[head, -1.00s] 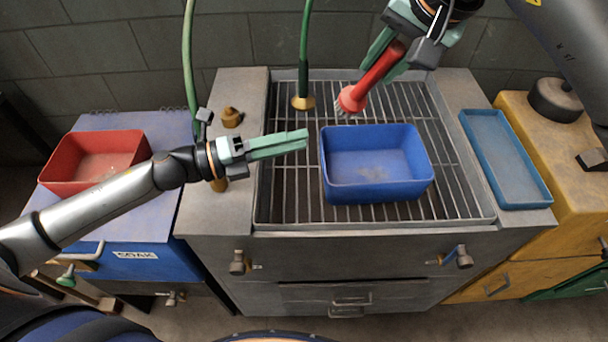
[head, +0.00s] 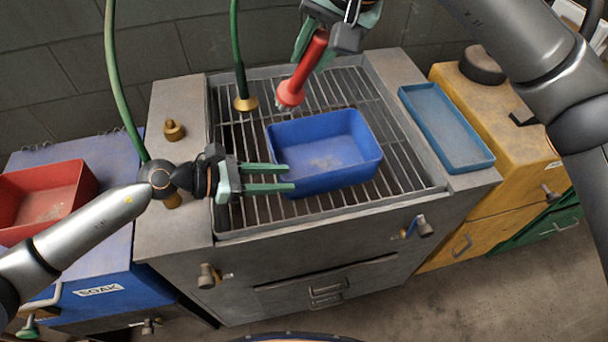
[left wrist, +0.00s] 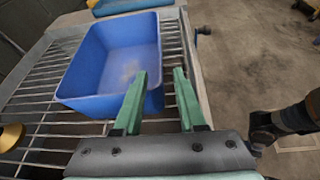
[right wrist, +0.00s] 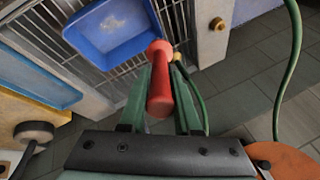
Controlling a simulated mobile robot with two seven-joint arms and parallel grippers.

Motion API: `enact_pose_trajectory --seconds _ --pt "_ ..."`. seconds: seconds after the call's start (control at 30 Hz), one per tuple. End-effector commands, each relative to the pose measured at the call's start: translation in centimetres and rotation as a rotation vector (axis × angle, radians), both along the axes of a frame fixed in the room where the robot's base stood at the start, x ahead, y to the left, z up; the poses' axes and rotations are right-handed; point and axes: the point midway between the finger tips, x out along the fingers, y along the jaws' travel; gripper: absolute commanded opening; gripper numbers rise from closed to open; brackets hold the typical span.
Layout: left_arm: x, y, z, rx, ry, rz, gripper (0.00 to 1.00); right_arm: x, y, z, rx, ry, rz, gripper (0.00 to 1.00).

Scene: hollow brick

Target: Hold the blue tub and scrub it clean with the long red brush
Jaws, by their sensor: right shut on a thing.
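The blue tub (head: 322,178) sits upright on the sink's grating, with a brownish smudge on its inside floor. It also shows in the left wrist view (left wrist: 95,65) and right wrist view (right wrist: 120,45). My left gripper (head: 292,177) is open at the tub's front left corner. In the left wrist view its fingers (left wrist: 162,72) lie on either side of the line of a tub wall; contact cannot be told. My right gripper (head: 308,52) is shut on the red brush (head: 314,52), bristles down, behind and above the tub. The brush handle shows between its fingers (right wrist: 159,85).
A green hose (head: 236,50) with a brass end hangs behind the tub. A red tub (head: 50,205) stands on the left blue unit. A shallow blue tray (head: 445,125) lies on the right ledge. Bare grating (head: 400,175) surrounds the tub.

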Motion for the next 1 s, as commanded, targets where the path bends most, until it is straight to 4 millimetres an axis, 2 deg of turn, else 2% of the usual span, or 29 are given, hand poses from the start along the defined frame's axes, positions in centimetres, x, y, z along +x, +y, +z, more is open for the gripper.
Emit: enact_pose_trajectory --seconds 0.03,0.2,0.43,0.83,1.0 --pt "0.4 -1.1 -0.3 -0.004 -0.001 -0.001 0.40 0.0 0.0 0.0 0.001 -0.001 0.000 0.00" --pt "1.5 -3.7 -1.5 -0.003 0.000 -0.001 0.40 0.0 0.0 0.0 0.001 -0.001 0.000 0.00" --pt "2.5 -6.1 -2.6 -0.003 0.002 0.001 0.40 0.0 0.0 0.0 0.001 -0.001 0.000 0.00" --pt "2.7 -6.7 -3.0 -0.001 0.002 0.001 0.40 0.0 0.0 0.0 0.001 -0.001 0.000 0.00" --pt "2.7 -6.7 -3.0 -0.001 0.002 0.001 0.22 0.0 0.0 0.0 0.001 -0.001 0.000 0.00"
